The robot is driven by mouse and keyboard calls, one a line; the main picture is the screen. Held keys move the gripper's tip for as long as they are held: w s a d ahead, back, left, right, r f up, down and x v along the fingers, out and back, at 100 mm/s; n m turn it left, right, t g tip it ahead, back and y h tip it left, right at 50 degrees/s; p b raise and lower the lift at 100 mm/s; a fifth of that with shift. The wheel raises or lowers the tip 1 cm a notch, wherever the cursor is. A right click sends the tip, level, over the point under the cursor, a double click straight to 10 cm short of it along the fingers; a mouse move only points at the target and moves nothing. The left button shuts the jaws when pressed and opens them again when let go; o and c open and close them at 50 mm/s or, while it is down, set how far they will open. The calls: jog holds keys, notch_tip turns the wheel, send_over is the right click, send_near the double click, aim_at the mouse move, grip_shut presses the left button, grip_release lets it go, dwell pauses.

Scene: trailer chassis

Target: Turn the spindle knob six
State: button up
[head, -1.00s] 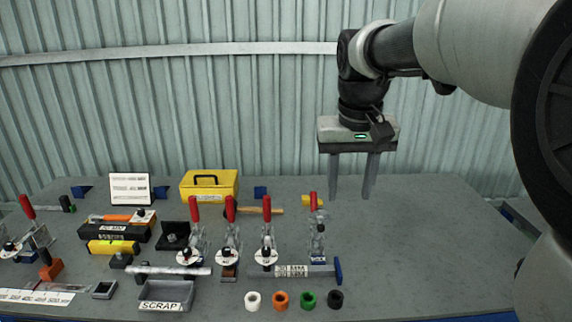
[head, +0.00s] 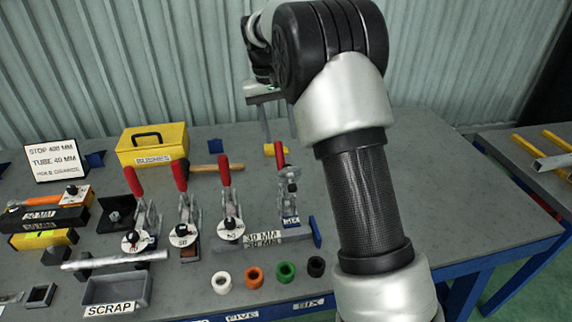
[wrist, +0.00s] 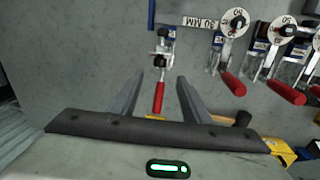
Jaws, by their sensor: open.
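The rightmost toggle clamp (head: 288,180), with an upright red handle, stands above the table-edge label SIX (head: 308,303). A small dark knob (head: 292,188) shows on it, though it is too small to be sure it is spindle knob six. In the wrist view the same clamp (wrist: 163,45) is straight ahead, with its dark knob (wrist: 160,61) and red handle (wrist: 159,97). My gripper (wrist: 160,76) is open and empty, its fingers either side of the handle in the picture, apparently above and behind it. In the head view my arm partly hides my gripper (head: 281,136).
Three more red-handled clamps with white dials (head: 231,228) stand to the left. White, orange, green and black rings (head: 285,271) lie in front. A yellow box (head: 150,146) and a hammer (head: 215,168) lie behind. A blue-ended stop bar (head: 316,231) crosses by the clamp.

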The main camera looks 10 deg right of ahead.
aim_at(287, 165)
jog(key=f, duration=0.4)
jog(key=d+f, duration=0.1)
jog(key=f, duration=0.6)
jog(key=shift+d+f, duration=0.4)
jog(key=shift+c, duration=0.3)
jog(key=c, duration=1)
